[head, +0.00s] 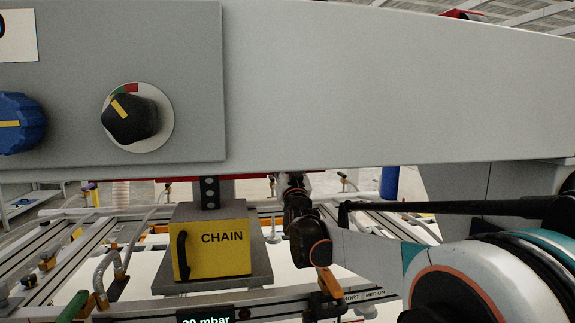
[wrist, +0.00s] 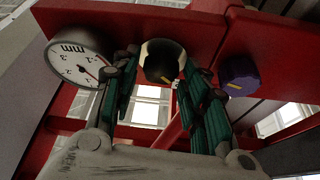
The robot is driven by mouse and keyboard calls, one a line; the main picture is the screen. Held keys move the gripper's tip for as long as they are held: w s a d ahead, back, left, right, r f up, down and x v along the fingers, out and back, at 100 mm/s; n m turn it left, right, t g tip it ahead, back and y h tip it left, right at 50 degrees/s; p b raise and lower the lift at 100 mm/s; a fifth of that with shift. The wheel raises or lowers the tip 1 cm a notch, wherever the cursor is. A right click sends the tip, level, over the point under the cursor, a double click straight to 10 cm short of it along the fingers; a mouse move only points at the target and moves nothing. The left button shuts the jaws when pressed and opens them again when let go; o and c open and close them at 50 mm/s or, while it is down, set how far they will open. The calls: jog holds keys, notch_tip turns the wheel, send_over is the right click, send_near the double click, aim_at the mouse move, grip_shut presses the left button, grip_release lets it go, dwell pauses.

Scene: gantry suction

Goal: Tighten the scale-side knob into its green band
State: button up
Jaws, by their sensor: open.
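In the wrist view, a black knob (wrist: 165,62) with a short pale mark sits on a cream disc on the red beam, beside a round white scale dial (wrist: 78,62) with a red needle. My gripper (wrist: 158,66) is open, its two green-padded fingers to the left and right of this knob in the picture. I cannot tell whether they touch it. No green band shows clearly there. In the head view, another black knob (head: 130,118) with a yellow pointer sits on a disc with a green and red band; its pointer is up-left. My gripper is hidden behind the grey beam there.
A purple knob (wrist: 240,75) is right of the fingers on the red beam (wrist: 110,22). In the head view, a blue knob (head: 20,123) is on the grey panel (head: 60,70). A yellow CHAIN box (head: 212,255) hangs below the beam, left of my arm.

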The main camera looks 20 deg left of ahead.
jog(key=c, duration=0.8)
jog(key=shift+o, duration=0.2)
jog(key=shift+a+m+h, duration=0.1)
jog(key=shift+m+h, duration=0.7)
jog(key=shift+m, duration=0.8)
jog(key=o, duration=0.8)
jog(key=shift+c, duration=0.2)
jog(key=shift+s, duration=0.1)
